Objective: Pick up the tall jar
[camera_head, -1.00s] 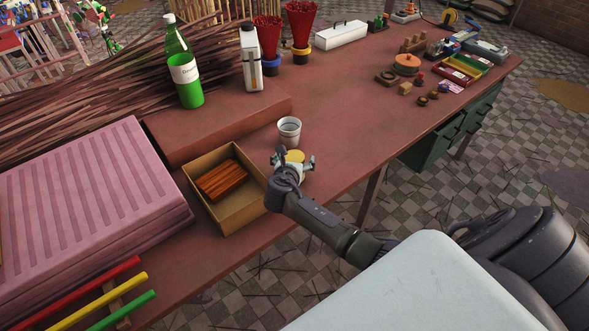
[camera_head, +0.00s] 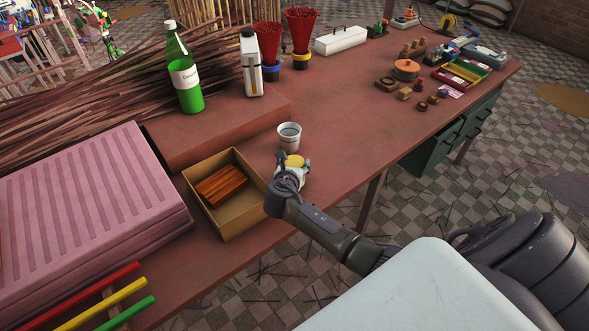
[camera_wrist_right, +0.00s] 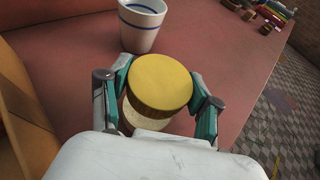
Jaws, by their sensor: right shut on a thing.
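The tall jar (camera_wrist_right: 158,84) has a round yellow lid and a brown band under it, with a pale lower body in the right wrist view. The jar's lower part is mostly hidden by my gripper. My left gripper is not in view.
A white cup (camera_head: 289,137) with a blue band stands close behind the jar. An open cardboard box (camera_head: 240,226) with brown sticks is just left of my right gripper. A green bottle (camera_head: 184,75) stands on a raised block.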

